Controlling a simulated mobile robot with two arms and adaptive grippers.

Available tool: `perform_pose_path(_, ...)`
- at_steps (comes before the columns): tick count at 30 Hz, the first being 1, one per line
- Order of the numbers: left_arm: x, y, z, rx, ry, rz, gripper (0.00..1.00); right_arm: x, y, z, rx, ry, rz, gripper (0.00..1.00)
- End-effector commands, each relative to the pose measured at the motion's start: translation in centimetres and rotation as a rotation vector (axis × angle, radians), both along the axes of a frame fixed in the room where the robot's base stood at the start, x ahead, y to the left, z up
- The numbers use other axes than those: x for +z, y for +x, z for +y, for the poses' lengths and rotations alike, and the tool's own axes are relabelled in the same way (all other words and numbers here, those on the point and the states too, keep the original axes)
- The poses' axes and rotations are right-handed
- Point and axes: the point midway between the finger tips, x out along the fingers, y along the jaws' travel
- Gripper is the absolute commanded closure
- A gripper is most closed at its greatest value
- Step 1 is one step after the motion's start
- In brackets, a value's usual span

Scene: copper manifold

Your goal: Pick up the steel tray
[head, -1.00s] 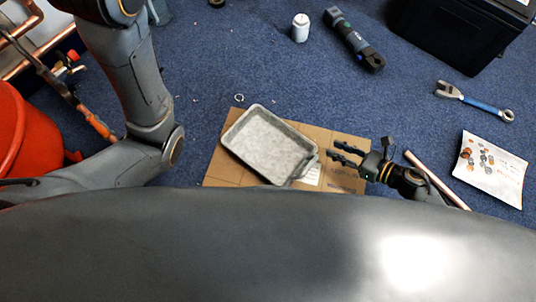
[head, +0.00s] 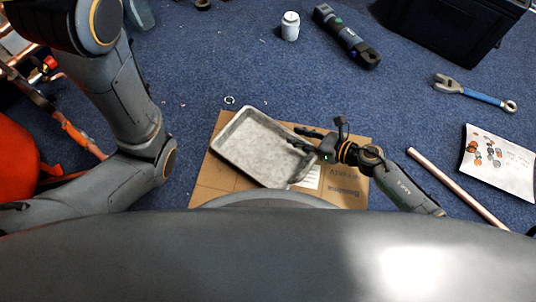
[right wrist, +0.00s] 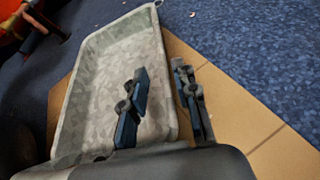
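The grey steel tray (head: 255,150), a shallow rectangular pan, lies on a flat cardboard sheet (head: 208,174) in the head view. My right gripper (head: 299,138) is at the tray's right side. In the right wrist view, the tray (right wrist: 105,85) fills the left and middle. There the right gripper (right wrist: 160,68) is open, one finger over the tray's inside and the other outside its right wall. The wall runs between the fingers with room to spare, and I cannot tell whether either touches it. My left arm shows at the left, but its gripper is out of view.
A copper pipe (head: 457,187) and a printed sheet (head: 496,163) lie to the right. A wrench (head: 475,93), a black tool (head: 347,37), a white can (head: 290,26) and a black case (head: 450,28) are farther back. A red bucket (head: 15,160) stands left. Blue carpet between is mostly clear.

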Motion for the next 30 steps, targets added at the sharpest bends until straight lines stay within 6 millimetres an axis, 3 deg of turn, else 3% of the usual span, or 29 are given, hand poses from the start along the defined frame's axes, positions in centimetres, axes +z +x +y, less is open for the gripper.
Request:
perform_pose_path(4,-0.99,0.00,-0.01,0.000,0.000,0.000,0.60,-0.89,0.76,1.22,-0.002,0.000,0.002,0.71)
perform_pose_path(11,-0.88,0.00,-0.01,0.000,0.000,0.000,0.60,-0.80,0.84,1.37,-0.002,0.000,0.003,0.71)
perform_pose_path(12,-0.88,0.01,-0.02,0.000,0.000,0.000,0.60,-0.80,0.83,1.38,-0.002,0.000,0.003,0.73)
perform_pose_path(16,-0.88,0.01,-0.02,0.000,0.000,0.000,0.60,-0.80,0.82,1.35,-0.002,0.000,0.003,0.99)
perform_pose_path(30,-0.81,0.05,-0.01,0.000,0.000,0.001,0.60,-0.62,0.87,1.40,-0.001,0.002,0.002,1.00)
